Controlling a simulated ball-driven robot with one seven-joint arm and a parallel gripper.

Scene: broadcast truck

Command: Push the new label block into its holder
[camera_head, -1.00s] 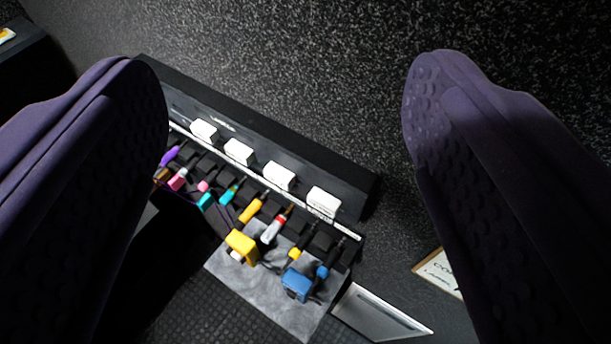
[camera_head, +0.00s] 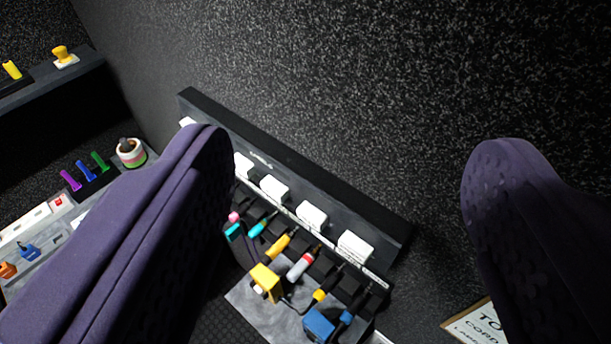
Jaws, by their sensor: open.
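My gripper (camera_head: 345,165) is open, its two purple padded fingers wide apart with nothing between the tips. Below and between the fingers, a black panel (camera_head: 300,175) on the speckled wall carries a row of white label blocks, among them one at the right end (camera_head: 355,246), one in the middle (camera_head: 311,214) and one further left (camera_head: 274,188). The left finger covers part of the row's left end. I cannot tell which block is the new one, nor how deep each sits.
Below the blocks hang coloured plugs, with a yellow box (camera_head: 265,282) and a blue box (camera_head: 319,324) by a grey sheet. A paper sign (camera_head: 478,325) is at lower right. At left are a shelf with a yellow stamp-like item (camera_head: 64,57) and a tape roll (camera_head: 131,152). The upper wall is bare.

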